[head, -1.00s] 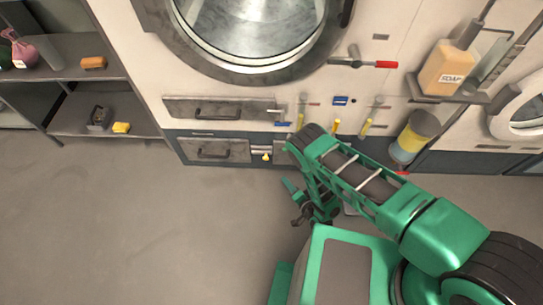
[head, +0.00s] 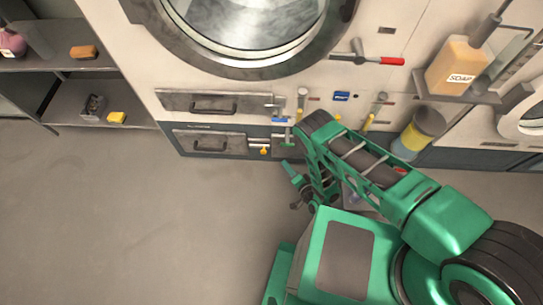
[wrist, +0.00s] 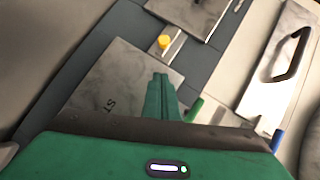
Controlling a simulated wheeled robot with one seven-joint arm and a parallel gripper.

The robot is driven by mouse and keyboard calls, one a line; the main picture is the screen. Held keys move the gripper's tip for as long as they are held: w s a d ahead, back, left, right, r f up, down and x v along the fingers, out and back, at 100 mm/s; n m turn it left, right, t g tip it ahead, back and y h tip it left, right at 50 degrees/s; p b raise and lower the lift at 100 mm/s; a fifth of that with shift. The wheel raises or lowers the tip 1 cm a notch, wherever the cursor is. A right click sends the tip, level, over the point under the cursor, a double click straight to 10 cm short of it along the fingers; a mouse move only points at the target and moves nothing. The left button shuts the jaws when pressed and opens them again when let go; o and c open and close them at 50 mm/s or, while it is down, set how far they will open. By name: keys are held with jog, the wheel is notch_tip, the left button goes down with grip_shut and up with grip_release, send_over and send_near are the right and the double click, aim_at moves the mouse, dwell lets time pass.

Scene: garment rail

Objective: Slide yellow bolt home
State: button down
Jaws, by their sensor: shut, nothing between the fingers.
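The yellow bolt (head: 264,151) is a small knob on a pale metal bar at the right end of the lower drawer front (head: 208,145). In the wrist view the yellow knob (wrist: 164,42) sits on its bar just beyond my fingertips, with a visible gap. My gripper (wrist: 160,78) is shut and empty, pointing toward the knob over a grey panel with dark lettering. In the head view my gripper (head: 287,166) is small, low and right of the bolt. I cannot tell how far the bolt is from its end position.
A green-tipped lever (wrist: 195,108) and a blue-tipped lever (wrist: 277,140) lie right of my fingers. The upper drawer (head: 215,105) is above the bolt. A red-handled lever (head: 390,61) and soap bottle (head: 455,65) are higher up. The floor at left is clear.

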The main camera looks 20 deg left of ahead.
jog(key=w+a+f, duration=0.4)
jog(key=w+a, duration=0.1)
jog(key=a, duration=0.4)
jog(key=shift+f, duration=0.2)
jog(key=shift+a, duration=0.15)
